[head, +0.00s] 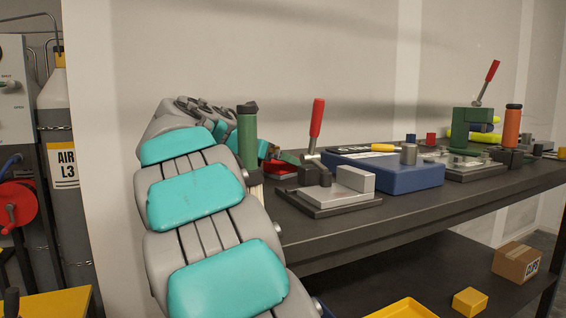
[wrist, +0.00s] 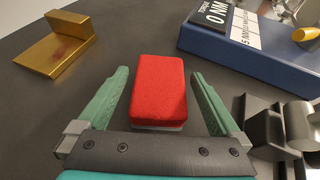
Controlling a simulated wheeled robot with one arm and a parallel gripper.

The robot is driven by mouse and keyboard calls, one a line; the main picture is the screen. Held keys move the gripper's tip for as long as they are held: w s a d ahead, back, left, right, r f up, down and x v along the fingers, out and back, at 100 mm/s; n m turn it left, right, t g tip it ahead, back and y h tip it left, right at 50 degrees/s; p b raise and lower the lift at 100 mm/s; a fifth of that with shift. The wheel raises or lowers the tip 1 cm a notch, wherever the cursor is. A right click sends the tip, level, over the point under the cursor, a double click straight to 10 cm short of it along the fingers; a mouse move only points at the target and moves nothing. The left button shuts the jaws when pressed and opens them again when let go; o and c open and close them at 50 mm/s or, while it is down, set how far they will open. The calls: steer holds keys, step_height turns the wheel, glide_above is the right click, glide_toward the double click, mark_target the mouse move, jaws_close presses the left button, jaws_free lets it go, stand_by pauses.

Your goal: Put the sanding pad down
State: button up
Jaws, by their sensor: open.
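The sanding pad, a red block with a pale grey underside (wrist: 158,90), lies flat on the dark bench top in the wrist view. My gripper (wrist: 160,74) is open, with one green finger on each side of the pad and a visible gap on both sides. In the head view my arm hides much of this spot; my gripper (head: 266,150) shows only in part behind it, near some red.
A brass angle block (wrist: 54,46) lies left of the pad. A blue case (head: 400,174) and a red-handled toggle clamp (head: 330,190) stand to the right. A green cylinder (head: 247,135) stands beside my arm. Some bare bench surrounds the pad.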

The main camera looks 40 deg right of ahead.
steer(key=v, duration=1.2)
steer(key=shift+p, duration=0.35)
